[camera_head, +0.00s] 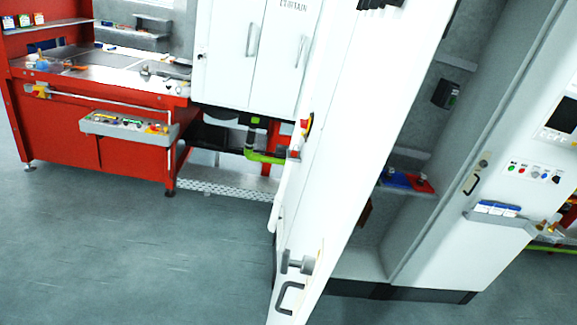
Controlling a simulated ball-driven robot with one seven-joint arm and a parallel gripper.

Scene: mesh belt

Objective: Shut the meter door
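A tall white door (345,150) stands wide open in the middle of the view, seen at a steep angle. I take it for the meter door; no label on it is readable. Near its lower edge are a grey knob-like fitting (298,262) and a dark pull handle (290,298). To its right is the open grey inside of the white cabinet (452,250), with a shelf carrying blue and red items (408,180). My gripper is not in view, and nothing is seen touching the door.
A red workbench (70,130) with a tray of small items (130,127) stands at the left. A white two-door cabinet (255,60) is behind the door. Right of the opening is a panel with buttons (533,172). Grey floor (130,250) is clear at lower left.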

